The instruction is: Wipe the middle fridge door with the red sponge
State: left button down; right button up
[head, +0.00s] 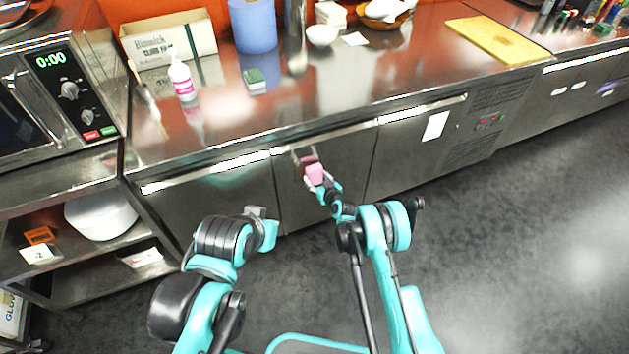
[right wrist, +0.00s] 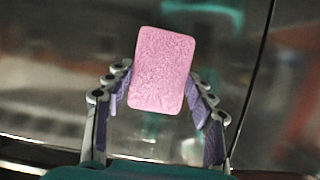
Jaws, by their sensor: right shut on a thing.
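The red sponge, which looks pink, is in my right gripper (head: 322,184). In the head view the sponge (head: 315,172) is in front of the upper part of the middle fridge door (head: 325,205). In the right wrist view the sponge (right wrist: 162,70) sits upright between the two fingers of the right gripper (right wrist: 160,95), which is shut on it. The door's steel surface fills much of the background there; I cannot tell if the sponge touches it. My left gripper (head: 262,228) is low before the left fridge door (head: 215,205); its fingers are not clear.
The steel counter (head: 330,95) runs above the doors. On it are a green sponge (head: 254,79), a pink-labelled bottle (head: 182,77), a blue container (head: 254,25) and a cutting board (head: 497,40). A microwave (head: 55,90) stands at left. The floor (head: 520,200) at right is clear.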

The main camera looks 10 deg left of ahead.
aim_at(316, 171)
jog(key=shift+s+a, duration=0.6)
jog(key=shift+a, duration=0.45)
jog(key=shift+s+a, duration=0.65)
jog(key=shift+a, duration=0.45)
jog(key=shift+s+a, duration=0.6)
jog(key=shift+a, duration=0.45)
jog(key=shift+w+a+r+p, duration=0.15)
jog(key=shift+r+p, duration=0.4)
jog(key=shift+r, duration=0.85)
jog(key=shift+w+d+f+b, duration=0.1)
jog(key=shift+w+d+b, duration=0.35)
jog(key=shift+d, duration=0.25)
jog(key=shift+w+d+r, duration=0.2)
jog(key=shift+w+d, duration=0.6)
jog(key=shift+d, duration=0.15)
jog(key=shift+w+d, duration=0.5)
jog(key=shift+d, duration=0.25)
jog(key=shift+w+d, duration=0.45)
jog(key=shift+d, duration=0.25)
jog(key=shift+s+a+f, duration=0.1)
jog(key=shift+s+a, duration=0.5)
jog(key=shift+a, duration=0.2)
jog(key=shift+s+a, duration=0.6)
jog(key=shift+a, duration=0.2)
jog(key=shift+s+a, duration=0.45)
jog(key=shift+a, duration=0.35)
jog(key=shift+s+a, duration=0.45)
jog(key=shift+a, duration=0.35)
